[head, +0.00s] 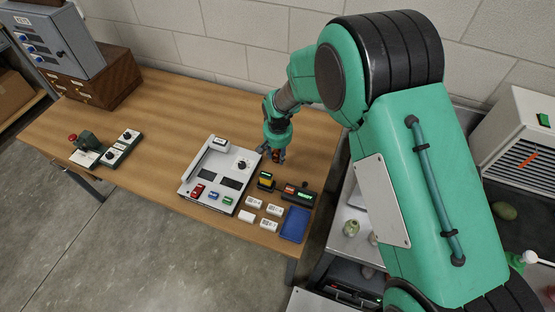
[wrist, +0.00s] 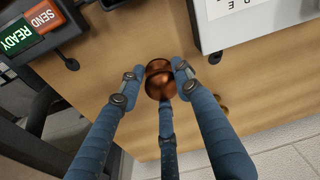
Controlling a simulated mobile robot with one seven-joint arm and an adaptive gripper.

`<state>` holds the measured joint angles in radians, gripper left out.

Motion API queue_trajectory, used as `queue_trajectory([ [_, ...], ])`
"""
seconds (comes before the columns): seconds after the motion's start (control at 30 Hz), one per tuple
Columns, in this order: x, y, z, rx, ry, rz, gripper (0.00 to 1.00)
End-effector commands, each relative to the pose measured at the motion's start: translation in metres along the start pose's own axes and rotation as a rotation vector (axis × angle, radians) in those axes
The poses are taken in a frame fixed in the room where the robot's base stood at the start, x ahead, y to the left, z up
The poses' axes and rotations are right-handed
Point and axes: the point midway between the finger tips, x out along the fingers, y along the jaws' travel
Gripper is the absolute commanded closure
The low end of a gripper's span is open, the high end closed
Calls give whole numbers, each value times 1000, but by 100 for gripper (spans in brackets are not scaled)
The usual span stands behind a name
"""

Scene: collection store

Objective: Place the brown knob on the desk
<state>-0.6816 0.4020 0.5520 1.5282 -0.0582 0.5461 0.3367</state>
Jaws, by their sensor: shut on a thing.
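The brown knob (wrist: 159,78) is round, glossy and copper-brown. It sits between the blue fingers of my gripper (wrist: 157,84) in the wrist view, and the fingers are shut on it. In the head view my gripper (head: 275,151) points down over the right part of the wooden desk (head: 190,117), and the knob (head: 276,156) shows as a small brown spot between the fingers. The desk surface lies behind the knob in the wrist view. I cannot tell how large the gap between knob and desk is.
A white control panel (head: 187,186) stands left of my gripper. A dark box with SEND and READY keys (head: 299,195), a yellow-topped block (head: 266,180), white blocks and a blue tray (head: 294,224) lie in front. Switch boxes (head: 121,147) stand left. Bare wood lies behind the panel.

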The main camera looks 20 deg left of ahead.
Motion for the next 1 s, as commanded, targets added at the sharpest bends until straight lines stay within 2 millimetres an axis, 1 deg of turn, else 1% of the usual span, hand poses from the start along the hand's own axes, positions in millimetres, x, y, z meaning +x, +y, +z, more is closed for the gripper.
queue_trajectory([
  [0.2, 25, 0, 3, 0, -1, 0, 99],
  [0.3, 32, 0, 4, 0, -1, 0, 99],
  [0.77, 36, 0, 4, 0, 0, 0, 99],
  [0.8, 36, 0, 4, 0, 0, 0, 61],
  [0.87, 36, 0, 5, 0, 0, 0, 49],
  [0.9, 36, 0, 5, 0, -1, 0, 47],
  [1.0, 36, 0, 4, 0, 0, 0, 47],
])
